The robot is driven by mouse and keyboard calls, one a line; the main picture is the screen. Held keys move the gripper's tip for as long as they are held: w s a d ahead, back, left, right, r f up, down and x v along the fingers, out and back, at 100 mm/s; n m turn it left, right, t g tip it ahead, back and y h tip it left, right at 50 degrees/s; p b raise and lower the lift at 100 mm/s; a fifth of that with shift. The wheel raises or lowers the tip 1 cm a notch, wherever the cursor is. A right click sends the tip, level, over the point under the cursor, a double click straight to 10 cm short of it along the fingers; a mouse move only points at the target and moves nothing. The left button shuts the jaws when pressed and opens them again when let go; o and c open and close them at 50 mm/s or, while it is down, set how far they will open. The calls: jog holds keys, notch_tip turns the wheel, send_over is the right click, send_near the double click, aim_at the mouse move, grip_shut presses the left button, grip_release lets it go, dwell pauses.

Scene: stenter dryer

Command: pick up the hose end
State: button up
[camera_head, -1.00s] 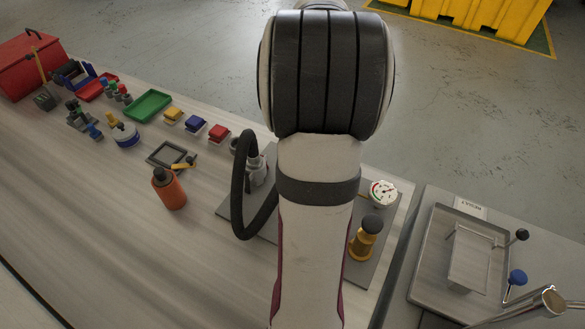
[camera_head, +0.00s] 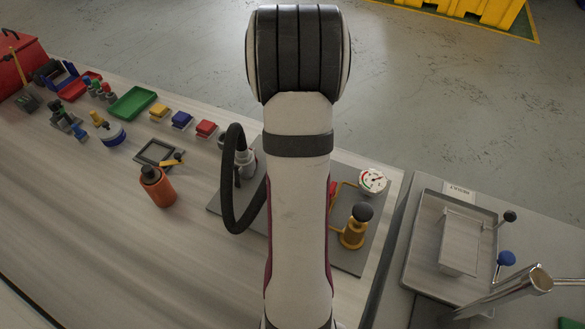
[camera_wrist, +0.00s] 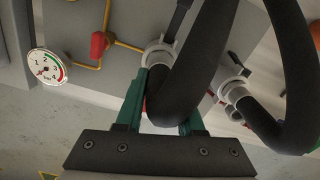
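A thick black hose (camera_head: 228,190) loops up beside my arm over a grey plate in the head view. In the wrist view the hose (camera_wrist: 190,65) crosses the middle, with a light grey collar (camera_wrist: 160,55) at one end. A second grey collar (camera_wrist: 236,90) with black hose lies to the right. My gripper (camera_wrist: 160,112) has its two green fingers apart, one on each side of the near hose end. A light gap shows between the fingers below the hose; firm contact cannot be told. My arm hides the gripper in the head view.
The grey plate (camera_head: 350,259) carries a pressure gauge (camera_head: 372,181) and a brass valve with a black knob (camera_head: 355,227). A red-orange bottle (camera_head: 158,188) stands left of the hose. A metal tray (camera_head: 412,271) is at the right. Bare bench lies at the front left.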

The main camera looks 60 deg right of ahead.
grip_shut()
